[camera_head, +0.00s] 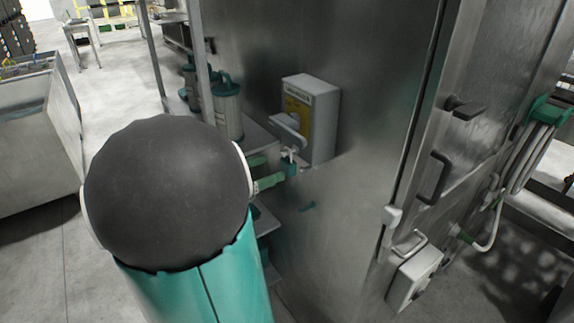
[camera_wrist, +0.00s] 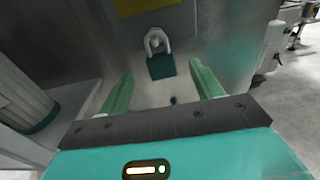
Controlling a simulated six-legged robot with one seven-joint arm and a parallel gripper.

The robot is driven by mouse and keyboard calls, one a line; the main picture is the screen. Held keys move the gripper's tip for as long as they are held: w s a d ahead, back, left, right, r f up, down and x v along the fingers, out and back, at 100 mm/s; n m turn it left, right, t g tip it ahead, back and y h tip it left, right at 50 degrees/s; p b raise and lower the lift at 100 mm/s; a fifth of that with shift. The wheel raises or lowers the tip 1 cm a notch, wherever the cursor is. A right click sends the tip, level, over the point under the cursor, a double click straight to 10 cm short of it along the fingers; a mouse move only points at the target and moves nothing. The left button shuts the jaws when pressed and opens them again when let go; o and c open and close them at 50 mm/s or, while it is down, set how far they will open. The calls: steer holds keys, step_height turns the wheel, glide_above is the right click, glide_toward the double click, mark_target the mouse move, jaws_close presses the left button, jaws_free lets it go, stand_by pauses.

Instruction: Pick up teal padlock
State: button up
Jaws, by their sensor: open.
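The teal padlock (camera_wrist: 161,66) shows in the wrist view, just beyond and between my fingertips. Its pale shackle points up, below a yellow panel. In the head view the padlock (camera_head: 289,168) hangs at the lower front of a grey switch box (camera_head: 322,118) on the steel wall. My gripper (camera_wrist: 161,82) is open, with one green finger on each side and nothing between them. In the head view my gripper (camera_head: 272,172) reaches the padlock from the left, partly hidden behind my arm. Whether a finger touches the padlock I cannot tell.
Teal-lidded canisters (camera_head: 226,108) stand on a shelf left of the box. A cabinet door with dark handles (camera_head: 434,178) and a coiled hose (camera_head: 528,150) are at the right. A metal bin (camera_head: 38,135) stands at the far left.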

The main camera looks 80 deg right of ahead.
mark_target(284, 164)
steer(key=shift+f+x, duration=0.15)
steer(key=shift+x, duration=1.2)
steer(key=shift+f+x, duration=0.1)
steer(key=shift+x, duration=1.2)
steer(key=c, duration=1.1)
steer(key=shift+r, duration=0.1)
